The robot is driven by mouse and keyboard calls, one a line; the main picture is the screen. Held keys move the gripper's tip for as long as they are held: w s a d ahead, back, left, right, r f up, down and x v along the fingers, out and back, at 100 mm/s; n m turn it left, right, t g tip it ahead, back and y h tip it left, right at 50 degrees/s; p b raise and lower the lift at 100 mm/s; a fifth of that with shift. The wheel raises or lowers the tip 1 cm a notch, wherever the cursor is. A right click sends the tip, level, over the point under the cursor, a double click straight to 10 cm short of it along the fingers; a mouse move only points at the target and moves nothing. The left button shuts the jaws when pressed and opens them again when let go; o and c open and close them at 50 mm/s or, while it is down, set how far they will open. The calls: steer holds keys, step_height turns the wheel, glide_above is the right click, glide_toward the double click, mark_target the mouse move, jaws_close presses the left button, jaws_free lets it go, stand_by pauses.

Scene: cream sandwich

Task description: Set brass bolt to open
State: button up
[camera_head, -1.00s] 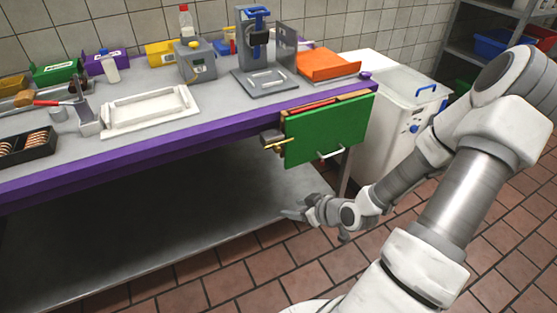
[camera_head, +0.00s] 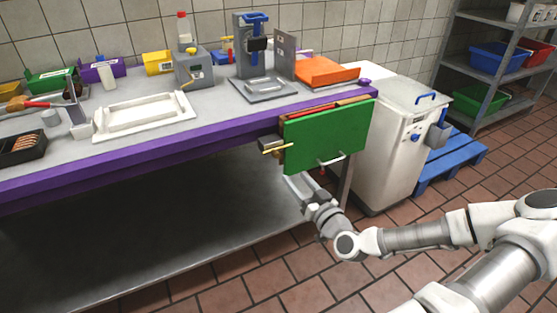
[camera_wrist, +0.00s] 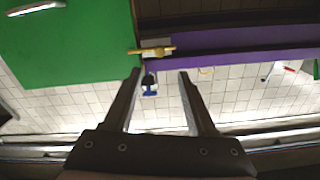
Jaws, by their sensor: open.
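The brass bolt (camera_head: 277,148) is a thin yellow rod at the left edge of the green panel (camera_head: 328,137), under the purple table edge. It also shows in the wrist view (camera_wrist: 152,51), lying crosswise, with its left end beside the green panel (camera_wrist: 70,40). My gripper (camera_head: 297,186) is below the green panel in the head view. In the wrist view its two fingers (camera_wrist: 160,75) are spread with nothing between them, and the bolt shows beyond the fingertips, apart from them.
A silver handle (camera_head: 332,158) sticks out of the panel's lower front. The purple-edged table (camera_head: 150,153) runs left, with a lower shelf (camera_head: 200,248) beneath. A white bin (camera_head: 395,150) stands right of the panel. Tiled floor is free in front.

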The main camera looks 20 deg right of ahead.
mark_target(277, 157)
steer(key=w, duration=0.5)
steer(key=w+b, duration=0.1)
steer(key=w, duration=0.5)
steer(key=shift+w+a+b, duration=0.2)
steer(key=shift+w+b, duration=0.05)
steer(key=shift+b, duration=0.05)
jaws_close()
stand_by(0.8)
